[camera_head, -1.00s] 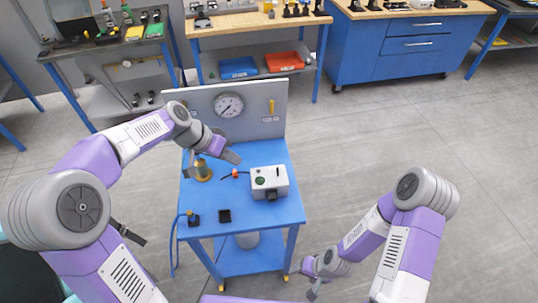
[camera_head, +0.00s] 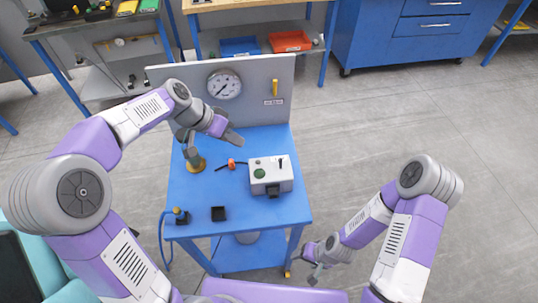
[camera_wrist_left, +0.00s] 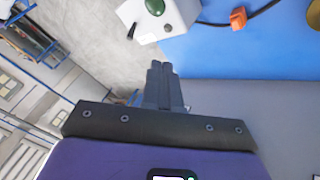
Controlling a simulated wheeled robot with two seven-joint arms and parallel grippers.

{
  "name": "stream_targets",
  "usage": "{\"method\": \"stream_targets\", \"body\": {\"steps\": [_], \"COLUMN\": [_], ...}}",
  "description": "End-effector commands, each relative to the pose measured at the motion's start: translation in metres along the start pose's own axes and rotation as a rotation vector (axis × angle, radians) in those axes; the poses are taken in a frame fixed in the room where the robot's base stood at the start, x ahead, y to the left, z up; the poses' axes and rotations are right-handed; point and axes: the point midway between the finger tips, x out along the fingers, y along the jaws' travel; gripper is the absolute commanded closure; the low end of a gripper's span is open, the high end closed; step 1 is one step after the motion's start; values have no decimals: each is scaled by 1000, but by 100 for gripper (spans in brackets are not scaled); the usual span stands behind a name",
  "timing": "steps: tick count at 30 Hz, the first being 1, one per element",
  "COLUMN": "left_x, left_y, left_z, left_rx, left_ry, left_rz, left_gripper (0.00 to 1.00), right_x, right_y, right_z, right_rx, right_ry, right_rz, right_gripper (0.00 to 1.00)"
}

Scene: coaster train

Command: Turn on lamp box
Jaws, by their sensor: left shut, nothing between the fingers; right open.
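The lamp box (camera_head: 271,176) is a pale grey box with a green round button and a small black switch on top. It sits on the blue table, right of its middle. In the left wrist view the lamp box (camera_wrist_left: 180,14) is partly cut off at the top, with its green button and a black lever at its left. My left gripper (camera_head: 236,138) is behind and left of the box, apart from it. Its fingers (camera_wrist_left: 160,68) are shut and empty. My right gripper (camera_head: 316,273) is open and empty, low in front of the table at right.
The blue table (camera_head: 245,212) has an upright grey panel with a gauge (camera_head: 224,84) behind. The table front is mostly clear.

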Motion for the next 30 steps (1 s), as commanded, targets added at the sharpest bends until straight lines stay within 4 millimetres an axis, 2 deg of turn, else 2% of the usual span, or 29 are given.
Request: {"method": "stream_targets", "body": {"steps": [5, 8, 19, 24, 30], "left_x": [9, 25, 103, 109, 113], "left_y": [0, 0, 0, 25, 37], "left_z": [0, 1, 2, -3, -5], "left_rx": [0, 0, -1, 4, 1], "left_ry": [-2, -5, -4, -1, -1], "left_rz": [1, 3, 2, 1, 0], "left_gripper": [100, 100, 100, 100, 100], "right_x": [2, 4, 16, 13, 13], "right_y": [1, 2, 6, 5, 5], "right_z": [0, 0, -1, -1, -1], "right_rx": [0, 0, 0, 0, 0], "right_ry": [0, 0, 0, 0, 0], "right_rz": [0, 0, 0, 0, 0], "right_gripper": [29, 29, 29, 29, 29]}}
